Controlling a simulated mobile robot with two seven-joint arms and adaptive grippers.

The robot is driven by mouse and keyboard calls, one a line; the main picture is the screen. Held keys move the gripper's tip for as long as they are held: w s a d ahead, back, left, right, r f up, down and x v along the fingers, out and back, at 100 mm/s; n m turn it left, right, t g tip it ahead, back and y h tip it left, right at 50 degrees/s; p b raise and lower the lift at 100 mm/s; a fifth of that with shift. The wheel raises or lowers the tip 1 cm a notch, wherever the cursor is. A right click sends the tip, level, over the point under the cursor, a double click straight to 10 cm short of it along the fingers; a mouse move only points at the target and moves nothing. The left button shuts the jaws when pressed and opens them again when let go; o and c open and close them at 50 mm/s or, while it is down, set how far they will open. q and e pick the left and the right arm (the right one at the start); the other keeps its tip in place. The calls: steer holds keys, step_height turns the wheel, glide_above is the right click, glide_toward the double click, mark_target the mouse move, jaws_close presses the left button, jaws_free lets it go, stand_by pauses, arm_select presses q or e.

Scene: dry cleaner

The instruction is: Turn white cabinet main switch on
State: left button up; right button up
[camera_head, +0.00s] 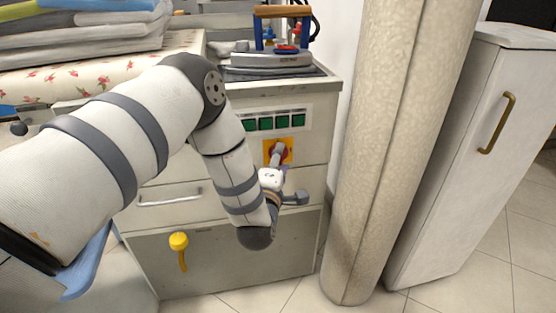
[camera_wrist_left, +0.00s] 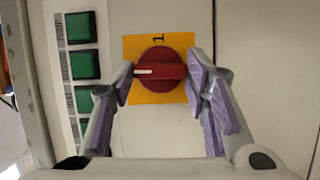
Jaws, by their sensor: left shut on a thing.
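The white cabinet (camera_head: 222,250) stands ahead with the main switch on its front. In the left wrist view the switch is a round red knob (camera_wrist_left: 162,72) with a raised grip bar on a yellow plate (camera_wrist_left: 130,50). The bar lies across the picture, its white mark at the left end. A "1" is printed at the plate's upper edge. In the head view the yellow plate (camera_head: 287,146) shows partly behind my gripper. My left gripper (camera_wrist_left: 160,80) is shut on the knob, one finger at each end of the bar. My right gripper is in neither view.
Several green buttons (camera_head: 275,122) sit above the switch in the head view. An iron (camera_head: 272,60) stands on the cabinet top. A yellow handle (camera_head: 179,243) is on the lower panel. A beige column (camera_head: 390,150) and a white locker (camera_head: 470,150) stand right.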

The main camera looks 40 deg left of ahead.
arm_select(q)
steer(key=shift+w+d+r+m+g+y+p, duration=0.15)
steer(key=shift+m+g+y+p, duration=0.2)
steer(key=shift+m+g+p, duration=1.35)
steer(key=shift+w+d+r+m+g+y+p, duration=0.1)
steer(key=shift+m+g+y+p, duration=0.6)
steer(key=shift+m, duration=1.95)
steer(key=shift+w+d+r+m+g+y+p, duration=0.15)
steer(key=shift+m+g+p, duration=1.05)
steer(key=shift+m, duration=0.95)
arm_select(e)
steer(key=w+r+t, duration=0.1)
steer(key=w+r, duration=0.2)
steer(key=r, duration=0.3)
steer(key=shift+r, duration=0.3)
arm_select(q)
steer(key=shift+s+a, duration=0.1)
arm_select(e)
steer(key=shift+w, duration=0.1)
arm_select(q)
steer(key=o, duration=1.1)
steer(key=shift+o, duration=0.2)
steer(key=v, duration=1.2)
